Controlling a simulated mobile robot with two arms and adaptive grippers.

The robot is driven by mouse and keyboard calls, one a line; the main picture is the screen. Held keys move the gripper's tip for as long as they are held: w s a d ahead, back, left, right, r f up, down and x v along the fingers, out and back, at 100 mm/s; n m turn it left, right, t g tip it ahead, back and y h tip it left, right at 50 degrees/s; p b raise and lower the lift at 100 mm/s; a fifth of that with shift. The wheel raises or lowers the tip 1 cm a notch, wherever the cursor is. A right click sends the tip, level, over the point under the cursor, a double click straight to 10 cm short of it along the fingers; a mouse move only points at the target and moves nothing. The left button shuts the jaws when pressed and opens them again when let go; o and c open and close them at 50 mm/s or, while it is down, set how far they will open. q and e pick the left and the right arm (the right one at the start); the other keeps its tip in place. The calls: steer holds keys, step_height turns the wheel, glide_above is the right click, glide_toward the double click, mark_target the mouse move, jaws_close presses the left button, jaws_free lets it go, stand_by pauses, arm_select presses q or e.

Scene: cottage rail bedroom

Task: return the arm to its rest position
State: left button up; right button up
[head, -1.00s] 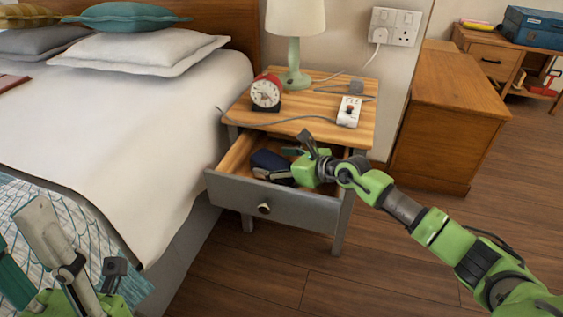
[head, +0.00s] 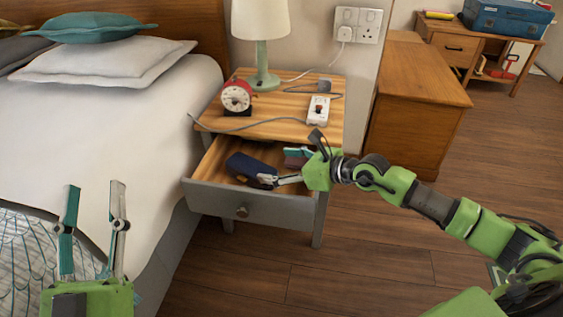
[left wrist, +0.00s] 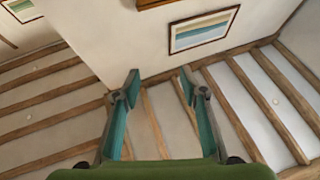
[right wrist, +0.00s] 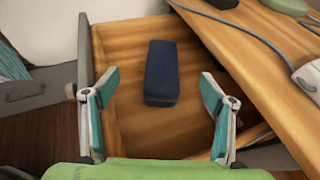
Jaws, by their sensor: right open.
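My right gripper (head: 284,168) is at the open drawer (head: 258,209) of the nightstand. Its fingers are spread apart and empty, as the right wrist view (right wrist: 160,80) also shows. A dark blue case (head: 246,169) lies on the drawer floor. In the right wrist view the case (right wrist: 161,75) appears between the fingertips, with no visible contact. My left gripper (head: 95,190) is at the lower left in front of the bed, fingers up, open and empty. The left wrist view shows its fingers (left wrist: 160,78) parted against wall and ceiling.
The nightstand top (head: 270,130) holds a red clock (head: 237,97), a green lamp (head: 263,75), a white switch box (head: 318,110) and a cable. The bed (head: 110,120) is at left. A wooden cabinet (head: 415,110) stands at right. The floor (head: 370,260) in front is clear.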

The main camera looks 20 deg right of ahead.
arm_select(q)
steer(key=shift+w+f+g, duration=0.3)
steer(key=shift+f, duration=0.2)
arm_select(e)
steer(key=shift+s+d+r, duration=0.2)
steer(key=shift+s, duration=0.15)
